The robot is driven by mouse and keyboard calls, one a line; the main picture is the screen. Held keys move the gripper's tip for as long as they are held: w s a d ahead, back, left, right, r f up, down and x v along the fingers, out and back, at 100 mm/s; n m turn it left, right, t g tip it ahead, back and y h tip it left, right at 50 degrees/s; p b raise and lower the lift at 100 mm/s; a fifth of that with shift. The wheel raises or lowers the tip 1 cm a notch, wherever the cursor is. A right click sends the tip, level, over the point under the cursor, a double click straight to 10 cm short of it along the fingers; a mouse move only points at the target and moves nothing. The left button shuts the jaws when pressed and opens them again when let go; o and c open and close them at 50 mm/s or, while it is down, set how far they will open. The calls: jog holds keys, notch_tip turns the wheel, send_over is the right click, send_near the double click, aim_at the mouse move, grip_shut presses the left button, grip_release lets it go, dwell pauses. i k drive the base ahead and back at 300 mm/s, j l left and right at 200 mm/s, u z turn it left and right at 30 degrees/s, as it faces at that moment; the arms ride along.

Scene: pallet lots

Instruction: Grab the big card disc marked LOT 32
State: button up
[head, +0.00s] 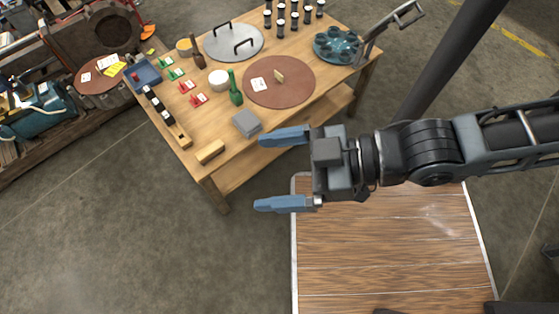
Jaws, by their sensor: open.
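A big brown disc (290,95) lies flat on the wooden table, with a small white card and an upright tan peg or tag on it. A second brown disc (92,86) lies at the far left, off the table, with white and yellow papers on it. The writing on both is too small to read, so I cannot tell which is LOT 32. My gripper (260,173) is open and empty, its blue fingers pointing left. It appears in front of the table's near edge, apart from both discs.
The wooden table (180,105) also holds a grey lid with black handles (218,47), a green bottle (235,95), a grey block (246,122), a blue round tray (336,45) and several black-topped jars. A wood-topped surface (390,250) lies below my arm. Floor at lower left is clear.

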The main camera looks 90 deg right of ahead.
aim_at(278, 82)
jog(key=k+l+z, duration=0.15)
jog(key=z, duration=0.25)
jog(key=k+l+z, duration=0.5)
jog(key=z, duration=0.25)
